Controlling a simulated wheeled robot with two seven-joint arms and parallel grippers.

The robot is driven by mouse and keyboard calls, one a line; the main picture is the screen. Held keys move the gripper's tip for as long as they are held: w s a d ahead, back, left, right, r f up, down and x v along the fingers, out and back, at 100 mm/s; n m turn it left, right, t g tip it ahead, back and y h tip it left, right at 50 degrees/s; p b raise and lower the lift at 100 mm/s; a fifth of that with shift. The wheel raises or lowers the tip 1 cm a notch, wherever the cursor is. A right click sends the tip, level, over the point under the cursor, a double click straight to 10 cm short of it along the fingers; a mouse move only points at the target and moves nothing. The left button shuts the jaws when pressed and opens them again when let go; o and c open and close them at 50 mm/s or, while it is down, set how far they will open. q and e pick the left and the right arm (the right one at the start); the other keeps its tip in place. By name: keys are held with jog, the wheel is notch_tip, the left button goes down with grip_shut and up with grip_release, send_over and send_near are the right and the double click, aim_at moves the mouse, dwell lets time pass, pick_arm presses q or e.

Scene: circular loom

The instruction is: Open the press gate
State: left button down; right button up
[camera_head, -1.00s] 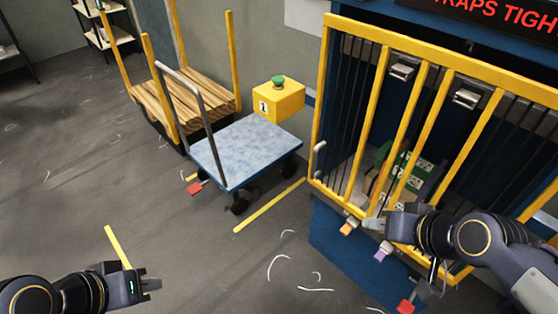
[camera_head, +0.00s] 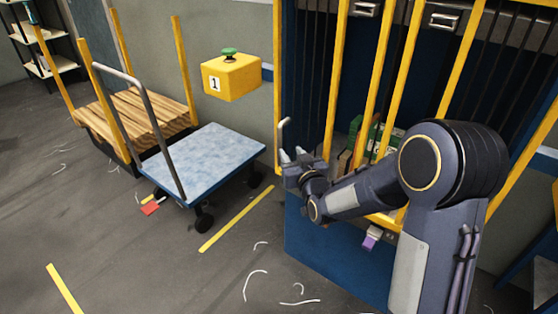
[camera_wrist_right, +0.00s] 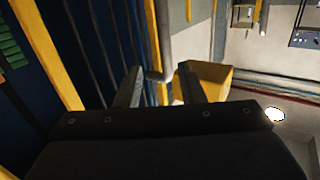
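The press gate (camera_head: 333,100) is a yellow frame with upright yellow bars across the front of the blue press; it appears closed. Its grey handle (camera_head: 283,131) is on the left upright. My right gripper (camera_head: 293,157) is at the handle's lower part, its arm reaching across the front of the gate. In the right wrist view my right gripper (camera_wrist_right: 160,85) has its fingers spread. The handle (camera_wrist_right: 158,75) shows in the gap between the fingertips; I cannot tell whether they touch it. My left gripper is out of view.
A blue-topped cart (camera_head: 205,160) stands left of the press, with a timber trolley (camera_head: 140,118) behind it. A yellow box with a green button (camera_head: 231,76) is at the wall. Inside the press is a green object (camera_head: 372,137). A purple clip (camera_head: 371,240) hangs below the gate. Floor in front is mostly clear.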

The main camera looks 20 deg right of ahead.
aim_at(280, 144)
jog(key=shift+t, duration=0.3)
jog(key=w, duration=0.2)
jog(key=w+a, duration=0.1)
jog(key=w, duration=0.2)
jog(key=w+f, duration=0.1)
jog(key=w, duration=0.2)
jog(key=shift+w+a+f, duration=0.1)
jog(key=shift+w+a, duration=0.1)
jog(key=shift+w, duration=0.05)
grip_shut()
